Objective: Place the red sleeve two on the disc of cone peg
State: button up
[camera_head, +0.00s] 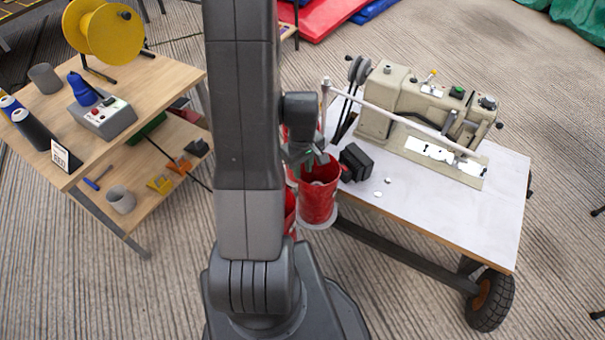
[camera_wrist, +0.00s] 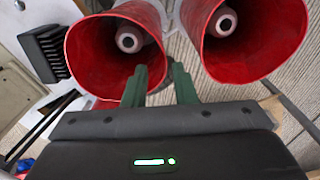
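Two red tapered sleeves stand mouth up, and no mark shows which is sleeve two. In the wrist view the left sleeve (camera_wrist: 88,62) and the right sleeve (camera_wrist: 284,30) each have a pale round peg tip inside, (camera_wrist: 130,38) and (camera_wrist: 223,22). In the head view one sleeve (camera_head: 318,200) stands over a white disc (camera_head: 319,223); another (camera_head: 290,212) is mostly hidden by my arm. My gripper (camera_wrist: 158,72) has its green fingers apart at the left sleeve's near right rim, one finger inside the mouth, the other outside. Contact with the wall is unclear.
A cart (camera_head: 455,218) with a sewing machine (camera_head: 420,105) and a black box (camera_head: 356,160) stands close to the right of the sleeves. A wooden shelf table (camera_head: 155,90) with a yellow reel (camera_head: 112,35) is at left. More red (camera_head: 300,133) shows behind my wrist.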

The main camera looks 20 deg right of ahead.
notch_tip(320, 180, up, 7)
jog(key=p, duration=0.1)
jog(key=shift+f, duration=0.15)
